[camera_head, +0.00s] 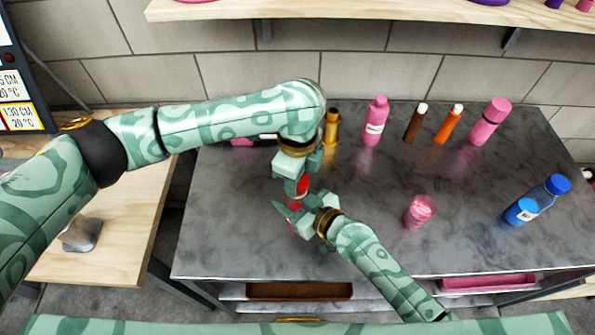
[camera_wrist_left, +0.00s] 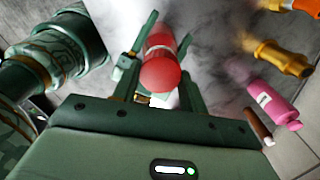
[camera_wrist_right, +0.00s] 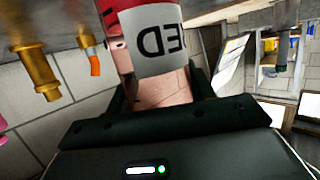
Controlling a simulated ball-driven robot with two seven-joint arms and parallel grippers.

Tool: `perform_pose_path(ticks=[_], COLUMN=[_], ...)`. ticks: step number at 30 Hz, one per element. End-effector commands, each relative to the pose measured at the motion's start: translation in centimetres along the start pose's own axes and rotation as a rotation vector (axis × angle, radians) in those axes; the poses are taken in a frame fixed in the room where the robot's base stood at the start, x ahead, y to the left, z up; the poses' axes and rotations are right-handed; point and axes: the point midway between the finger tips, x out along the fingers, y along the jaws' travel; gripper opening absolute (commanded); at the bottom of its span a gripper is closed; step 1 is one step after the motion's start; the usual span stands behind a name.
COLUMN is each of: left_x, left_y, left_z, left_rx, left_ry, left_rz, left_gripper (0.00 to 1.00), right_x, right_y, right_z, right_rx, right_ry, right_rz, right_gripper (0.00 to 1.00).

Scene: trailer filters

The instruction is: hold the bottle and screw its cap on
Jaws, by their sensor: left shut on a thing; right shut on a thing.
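My left gripper (camera_head: 302,182) comes from above and is shut on a red cap (camera_head: 303,184). The cap also shows from its top in the left wrist view (camera_wrist_left: 161,74), between the fingers. My right gripper (camera_head: 296,210) is shut on the bottle (camera_wrist_right: 165,95), just below the left one. The bottle is pinkish and see-through low down, with a white label reading "ED" and red above it. The cap is in line with the bottle's top. The join is hidden, so I cannot tell whether they touch.
On the grey table (camera_head: 240,240) stand a gold bottle (camera_head: 332,127), a pink bottle (camera_head: 375,121), brown (camera_head: 413,125) and orange (camera_head: 447,125) tubes, and another pink bottle (camera_head: 489,122). The table's front left is clear.

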Motion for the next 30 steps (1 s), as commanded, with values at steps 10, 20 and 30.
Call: perform_pose_path(ticks=[10, 20, 30], left_x=[0.0, 0.5, 1.1], left_y=[0.0, 0.0, 0.0], left_z=[0.0, 0.0, 0.0], left_rx=[0.000, 0.000, 0.001], left_ry=[0.000, 0.000, 0.000], left_rz=[0.000, 0.000, 0.000], left_gripper=[0.22, 0.22, 0.22], right_x=[0.0, 0.0, 0.0], right_y=[0.0, 0.0, 0.0], right_z=[0.0, 0.0, 0.0], right_rx=[0.000, 0.000, 0.000], right_ry=[0.000, 0.000, 0.000], right_rz=[0.000, 0.000, 0.000], right_gripper=[0.13, 0.13, 0.00])
